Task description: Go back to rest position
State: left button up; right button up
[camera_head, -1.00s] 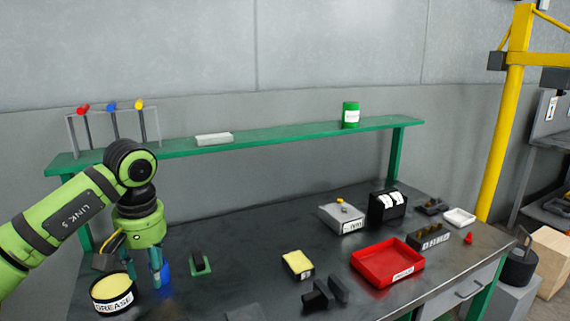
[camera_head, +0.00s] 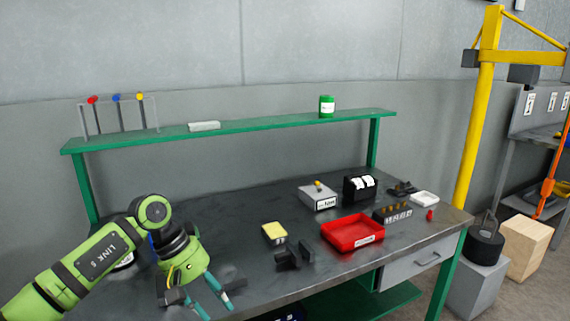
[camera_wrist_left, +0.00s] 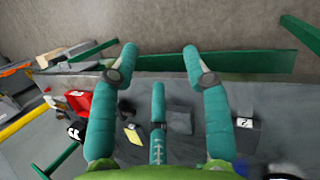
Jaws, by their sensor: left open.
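My left gripper (camera_head: 208,300) hangs over the near left edge of the dark workbench (camera_head: 230,205), its teal fingers spread and pointing down. In the left wrist view the left gripper (camera_wrist_left: 159,65) has its fingers well apart, with nothing between them. Behind my left arm, the white-labelled tub (camera_head: 124,263) is mostly hidden, and only a sliver of something blue shows beside it. My right gripper is in neither view.
A yellow-topped box (camera_head: 274,232), a black holder (camera_head: 293,256) and a red tray (camera_head: 352,233) stand on the bench. A yellow post (camera_head: 477,120) stands at the right.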

pick_arm(q)
jog(key=w+d+f+n+t+h, duration=0.2)
jog(key=d+f+n+t+h, duration=0.2)
jog(key=d+f+n+h, duration=0.95)
jog(key=w+a+f+n+t+y, duration=0.2)
jog(key=a+f+n+t+y, duration=0.45)
jog(key=n, duration=1.15)
jog(key=s+a+f+n+t+y, duration=0.1)
jog(key=s+a+f+n+y, duration=0.4)
jog(key=f+n, duration=0.4)
jog(key=s+a+f+n+t+y, duration=0.1)
jog(key=s+a+f+n+y, duration=0.35)
jog(key=f, duration=0.75)
jog(key=s+a+f+n+g+y, duration=0.1)
jog(key=s+f+n+g, duration=0.2)
jog(key=s, duration=1.1)
jog(key=s+a+f+n+g+y, duration=0.1)
jog(key=s+f+n+g, duration=0.3)
jog(key=s+f+n, duration=0.4)
jog(key=s+a+f+n+g+y, duration=0.1)
jog(key=s+a+f+n+g, duration=0.2)
jog(key=s, duration=1.7)
notch_tip(320, 180, down, 4)
jog(key=n, duration=0.3)
jog(key=shift+a+g, duration=0.15)
jog(key=shift+g, duration=0.2)
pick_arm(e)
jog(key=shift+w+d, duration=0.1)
